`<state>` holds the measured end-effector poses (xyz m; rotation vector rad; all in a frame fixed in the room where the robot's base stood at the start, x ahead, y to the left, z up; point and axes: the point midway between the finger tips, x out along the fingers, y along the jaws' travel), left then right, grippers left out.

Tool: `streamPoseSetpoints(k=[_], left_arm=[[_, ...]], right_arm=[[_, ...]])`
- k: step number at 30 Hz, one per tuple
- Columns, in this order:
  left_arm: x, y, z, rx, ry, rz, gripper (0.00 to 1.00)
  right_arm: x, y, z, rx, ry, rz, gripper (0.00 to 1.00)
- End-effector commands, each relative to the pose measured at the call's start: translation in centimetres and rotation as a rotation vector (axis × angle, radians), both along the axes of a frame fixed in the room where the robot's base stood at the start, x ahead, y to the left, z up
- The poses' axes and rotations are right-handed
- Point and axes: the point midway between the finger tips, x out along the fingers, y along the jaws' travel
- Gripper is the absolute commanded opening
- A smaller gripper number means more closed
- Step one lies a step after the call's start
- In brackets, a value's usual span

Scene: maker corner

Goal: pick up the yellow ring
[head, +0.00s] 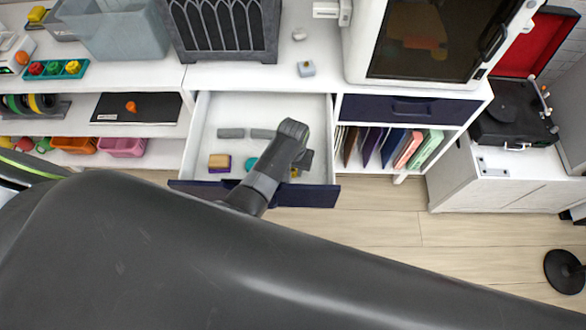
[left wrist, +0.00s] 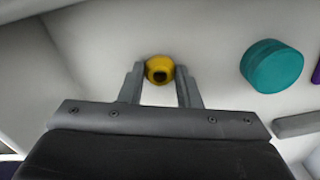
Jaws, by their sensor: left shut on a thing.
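In the head view my left gripper reaches down into the open drawer (head: 312,196), which has a white inside and a dark blue front. There the wrist and arm hide most of the ring. My right gripper is in neither view.
A teal round piece (left wrist: 272,66) lies right of the ring in the left wrist view. The drawer also holds a tan and purple block (head: 219,162) and grey bars (head: 231,133). A printer-like machine (head: 425,40) stands on the counter. My dark arm covers the head view's foreground.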

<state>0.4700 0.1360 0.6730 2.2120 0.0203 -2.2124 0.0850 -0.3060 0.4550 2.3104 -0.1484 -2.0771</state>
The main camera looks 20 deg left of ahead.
Motion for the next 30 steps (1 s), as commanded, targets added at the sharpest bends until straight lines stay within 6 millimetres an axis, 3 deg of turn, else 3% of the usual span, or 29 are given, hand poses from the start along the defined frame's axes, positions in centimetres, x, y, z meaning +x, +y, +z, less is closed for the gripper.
streamPoseSetpoints(k=[5,18,30], left_arm=[[0.1,-0.1,1.6,-0.001,-0.003,0.000,0.09],[0.1,0.0,8.6,-0.001,-0.003,0.000,0.09],[0.0,0.0,10.2,0.000,0.000,0.000,0.09]], right_arm=[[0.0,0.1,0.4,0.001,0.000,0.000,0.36],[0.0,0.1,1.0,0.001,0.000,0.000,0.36],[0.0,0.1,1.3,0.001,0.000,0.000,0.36]])
